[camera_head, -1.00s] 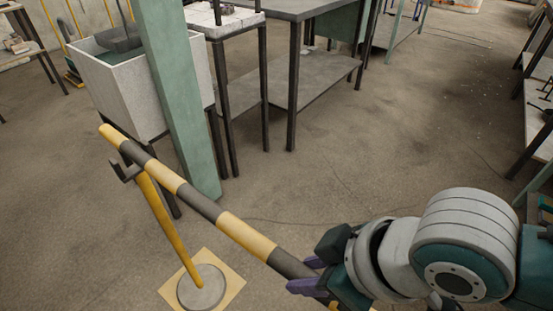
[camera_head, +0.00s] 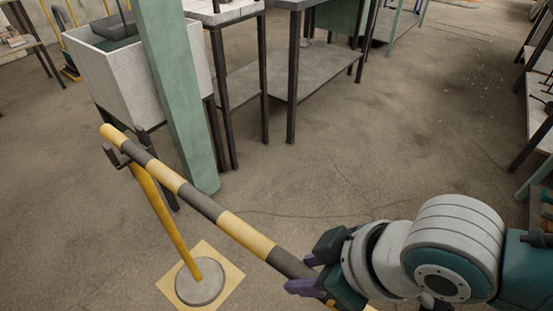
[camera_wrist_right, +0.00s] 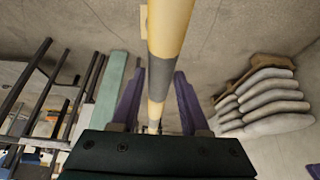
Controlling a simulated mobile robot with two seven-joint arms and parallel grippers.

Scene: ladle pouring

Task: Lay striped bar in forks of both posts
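The yellow-and-dark-grey striped bar (camera_head: 245,236) runs diagonally from the upper left down to my right gripper (camera_head: 310,275). My right gripper's purple fingers sit on either side of the bar. In the right wrist view the bar (camera_wrist_right: 160,65) passes between the fingers. One yellow post (camera_head: 166,220) with a dark fork (camera_head: 114,156) stands on a round grey base. The fork shows just left of and below the bar near its far end; I cannot tell whether they touch. I cannot make out a second post. My left gripper is not in view.
A green pillar (camera_head: 177,100) stands behind the bar, beside a grey bin (camera_head: 165,80) on legs. Metal tables (camera_head: 300,70) stand at the back. Grey sacks (camera_wrist_right: 265,100) are stacked at right in the wrist view. The floor in the middle is clear.

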